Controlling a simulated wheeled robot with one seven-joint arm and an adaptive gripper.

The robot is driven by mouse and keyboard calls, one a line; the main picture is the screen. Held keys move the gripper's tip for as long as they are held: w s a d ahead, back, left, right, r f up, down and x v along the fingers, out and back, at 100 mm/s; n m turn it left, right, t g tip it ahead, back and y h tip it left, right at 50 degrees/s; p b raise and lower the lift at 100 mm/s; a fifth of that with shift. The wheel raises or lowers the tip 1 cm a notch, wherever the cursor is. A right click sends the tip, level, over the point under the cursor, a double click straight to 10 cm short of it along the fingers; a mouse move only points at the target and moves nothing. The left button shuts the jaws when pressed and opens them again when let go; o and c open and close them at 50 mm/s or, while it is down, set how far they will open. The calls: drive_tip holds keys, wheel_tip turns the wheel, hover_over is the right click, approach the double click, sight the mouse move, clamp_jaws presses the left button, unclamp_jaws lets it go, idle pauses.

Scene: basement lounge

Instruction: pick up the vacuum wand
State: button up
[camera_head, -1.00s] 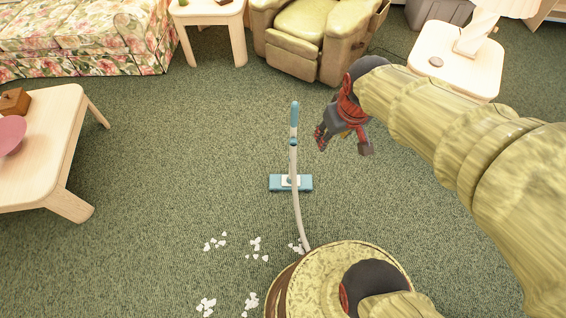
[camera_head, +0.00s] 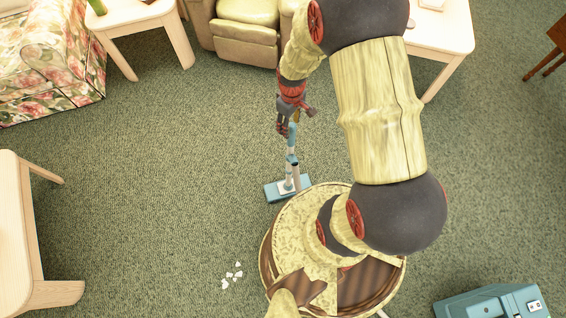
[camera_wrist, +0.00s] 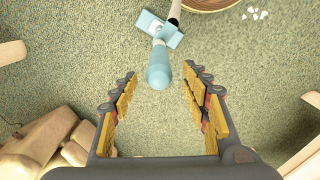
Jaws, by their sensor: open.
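The vacuum wand (camera_head: 292,150) stands upright on the green carpet, with a blue handle on top and a flat blue floor head (camera_head: 275,190) at the bottom. In the wrist view, the rounded blue end of the wand (camera_wrist: 159,72) points at my gripper (camera_wrist: 160,103) and lies between the lines of its two fingers, near the tips. My gripper also shows in the head view (camera_head: 288,128), close to the top of the handle. It is open, and I see no contact with the wand. My own base hides part of the floor beside the floor head.
A blue canister (camera_head: 490,303) sits at the lower right. White scraps (camera_head: 232,275) lie on the carpet. A light wood table (camera_head: 15,245) is at left, a floral sofa (camera_head: 50,60) at upper left, an armchair (camera_head: 243,40) behind. Carpet left of the wand is clear.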

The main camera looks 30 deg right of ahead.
sight(291, 136)
drive_tip(key=shift+f+b, duration=0.6)
drive_tip(key=shift+f, duration=0.95)
drive_tip(key=f+b, duration=0.1)
drive_tip(key=f, duration=0.2)
drive_tip(key=f+b, duration=0.1)
drive_tip(key=f, duration=0.1)
drive_tip(key=shift+s+d+b, duration=0.15)
drive_tip(key=shift+s+b, duration=0.15)
drive_tip(key=shift+r, duration=0.1)
drive_tip(key=shift+c, duration=1.4)
clamp_jaws()
